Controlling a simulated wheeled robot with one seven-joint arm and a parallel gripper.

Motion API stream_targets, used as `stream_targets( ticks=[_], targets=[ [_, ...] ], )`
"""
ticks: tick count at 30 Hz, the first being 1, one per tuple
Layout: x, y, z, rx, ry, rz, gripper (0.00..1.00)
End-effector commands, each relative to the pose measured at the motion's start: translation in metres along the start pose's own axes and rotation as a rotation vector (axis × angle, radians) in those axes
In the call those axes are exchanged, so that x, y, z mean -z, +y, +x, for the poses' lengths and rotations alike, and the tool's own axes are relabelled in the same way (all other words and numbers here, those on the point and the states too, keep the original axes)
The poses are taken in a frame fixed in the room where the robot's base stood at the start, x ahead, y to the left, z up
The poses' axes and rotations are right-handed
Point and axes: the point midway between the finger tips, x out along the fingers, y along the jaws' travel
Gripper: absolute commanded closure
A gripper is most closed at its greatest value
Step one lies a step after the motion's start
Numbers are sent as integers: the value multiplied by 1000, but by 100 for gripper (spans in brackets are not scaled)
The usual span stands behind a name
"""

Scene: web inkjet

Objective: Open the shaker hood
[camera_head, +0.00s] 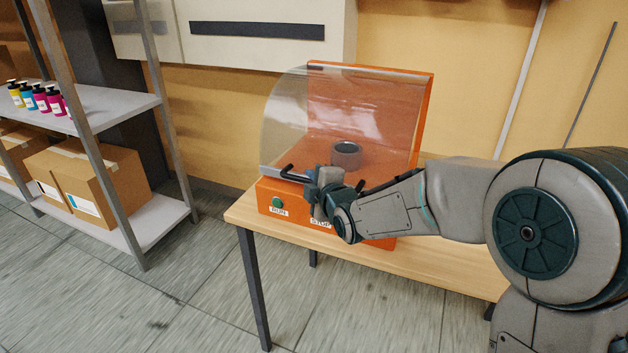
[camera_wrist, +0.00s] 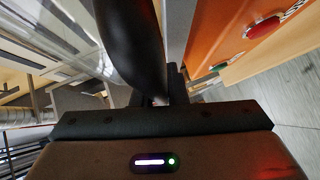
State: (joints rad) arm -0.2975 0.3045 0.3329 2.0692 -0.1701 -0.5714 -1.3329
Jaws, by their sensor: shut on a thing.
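The orange shaker (camera_head: 419,110) stands on a wooden table, with a clear curved hood (camera_head: 283,118) over it. The hood's front edge is low, close to the top of the orange base; I cannot tell whether there is a small gap. A black handle (camera_head: 291,174) runs along that front edge. My gripper (camera_head: 318,184) is at the front of the hood, shut on the handle, hiding its middle. In the wrist view the dark handle (camera_wrist: 133,40) runs down to my gripper (camera_wrist: 165,92). A dark round holder (camera_head: 346,154) shows inside the hood.
A green RUN button (camera_head: 277,203) is on the shaker's front; the STOP label (camera_head: 320,222) is partly hidden by my gripper. The red button (camera_wrist: 262,28) shows in the wrist view. A shelf (camera_head: 105,107) with bottles and boxes stands left, across open floor (camera_head: 190,275).

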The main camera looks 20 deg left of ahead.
Motion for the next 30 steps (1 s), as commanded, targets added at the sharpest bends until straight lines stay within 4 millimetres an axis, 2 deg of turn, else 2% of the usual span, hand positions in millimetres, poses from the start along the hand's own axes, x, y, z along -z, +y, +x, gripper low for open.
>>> stream_targets(
  ticks=[1, 2, 13, 14, 15, 25, 30],
  targets=[
    [4, 10, -4, 4, 0, 7, 100],
    [5, 10, -5, 9, 0, 12, 100],
    [5, 9, -6, 20, -3, 22, 100],
    [5, 9, -6, 20, -3, 22, 79],
    [5, 9, -6, 20, -3, 22, 78],
    [6, 9, -9, 20, -2, 21, 78],
    [5, 10, -26, 18, -3, 19, 78]
  ],
)
